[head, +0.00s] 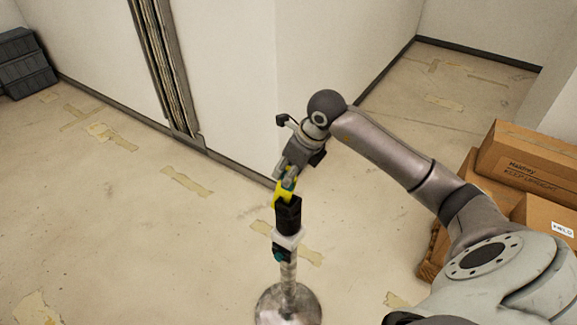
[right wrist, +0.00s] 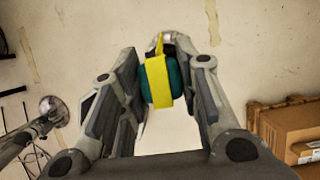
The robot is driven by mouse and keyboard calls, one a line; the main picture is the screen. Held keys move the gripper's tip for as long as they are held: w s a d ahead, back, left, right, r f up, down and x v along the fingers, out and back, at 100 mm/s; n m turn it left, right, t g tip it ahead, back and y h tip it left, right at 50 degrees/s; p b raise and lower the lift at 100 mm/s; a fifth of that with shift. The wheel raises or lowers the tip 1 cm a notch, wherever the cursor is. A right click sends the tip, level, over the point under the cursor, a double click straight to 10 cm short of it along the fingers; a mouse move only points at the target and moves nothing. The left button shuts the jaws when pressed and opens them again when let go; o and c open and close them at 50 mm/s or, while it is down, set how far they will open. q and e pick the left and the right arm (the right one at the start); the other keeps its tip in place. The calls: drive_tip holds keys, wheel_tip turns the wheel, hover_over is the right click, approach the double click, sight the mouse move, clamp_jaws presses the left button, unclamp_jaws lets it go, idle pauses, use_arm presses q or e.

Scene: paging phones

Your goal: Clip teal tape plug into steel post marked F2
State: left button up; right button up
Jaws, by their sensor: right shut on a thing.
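My right gripper (head: 288,181) is shut on the teal tape plug, which is a teal body with a yellow band. In the right wrist view the plug (right wrist: 160,82) sits between the fingers of my right gripper (right wrist: 163,66). In the head view the plug's yellow part (head: 281,193) shows just above a black piece (head: 288,215) at the top of a steel post (head: 289,275). Whether the plug touches the black piece or sits in it I cannot tell. A white collar and a small teal part show below the black piece. No F2 mark is readable. My left gripper is out of view.
Cardboard boxes (head: 526,163) are stacked at the right, beside my right arm. A white wall corner (head: 300,100) stands behind the post. Dark grey crates (head: 24,64) are at the far left. The taped floor (head: 120,220) left of the post is clear.

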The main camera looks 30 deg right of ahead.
drive_tip(key=shift+f+b, duration=0.5)
drive_tip(key=shift+f, duration=0.25)
wheel_tip(320, 180, down, 5)
drive_tip(key=b, duration=0.5)
drive_tip(key=shift+f, duration=0.15)
drive_tip(key=shift+b, duration=0.4)
idle(0.5)
drive_tip(key=shift+f, duration=0.2)
drive_tip(key=shift+r, duration=0.45)
drive_tip(key=shift+r, duration=0.45)
idle(0.9)
